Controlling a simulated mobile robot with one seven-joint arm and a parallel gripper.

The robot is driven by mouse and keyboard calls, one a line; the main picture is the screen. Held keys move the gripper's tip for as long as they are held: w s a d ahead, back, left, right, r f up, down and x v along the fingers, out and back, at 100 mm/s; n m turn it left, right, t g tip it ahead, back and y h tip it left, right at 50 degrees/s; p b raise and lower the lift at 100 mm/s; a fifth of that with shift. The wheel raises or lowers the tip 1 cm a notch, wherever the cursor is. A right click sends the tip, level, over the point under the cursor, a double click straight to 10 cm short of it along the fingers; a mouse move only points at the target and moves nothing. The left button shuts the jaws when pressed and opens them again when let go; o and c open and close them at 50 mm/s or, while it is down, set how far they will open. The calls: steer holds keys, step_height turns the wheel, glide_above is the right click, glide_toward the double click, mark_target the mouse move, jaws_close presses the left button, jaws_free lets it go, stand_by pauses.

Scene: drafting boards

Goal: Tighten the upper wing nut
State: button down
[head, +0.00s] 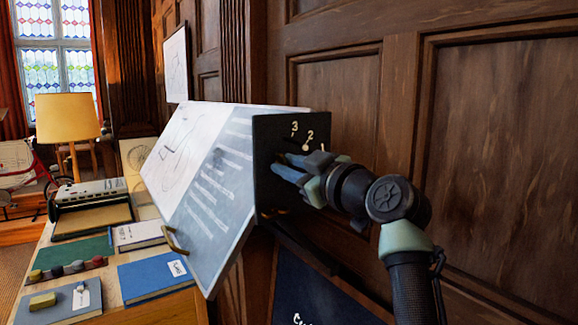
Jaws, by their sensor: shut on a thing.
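A dark upright side plate (268,135) closes the near end of the tilted drafting board (215,185). It carries pale numerals 3, 2 and 1 in an arc, with a small pale mark below the 2. My gripper (280,170) reaches in from the right, with its bluish fingers against the plate just below the numerals. It is shut on a small part there, which fits a wing nut, but the fingers hide it. I cannot make out the nut's wings or whether it is the upper one. No second wing nut is plainly visible.
A desk at left holds a typewriter (90,193), a blue book (155,278), a white-labelled book (138,235) and several small coloured blocks. A lamp (68,118) stands behind. The panelled wall (500,140) is close behind my arm. A dark blue lettered sheet (320,300) is below.

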steer(key=shift+m, duration=0.3)
steer(key=m+p, duration=0.3)
steer(key=m, duration=0.4)
steer(key=m+p, duration=0.3)
steer(key=m, duration=0.4)
steer(key=m+p, duration=0.3)
steer(key=m, duration=0.4)
steer(key=shift+w+d+f+m+p, duration=0.2)
steer(key=shift+d+m+p, duration=0.05)
steer(key=shift+m+p, duration=0.1)
stand_by(0.4)
steer(key=c, duration=0.7)
jaws_free()
steer(key=shift+c, duration=0.2)
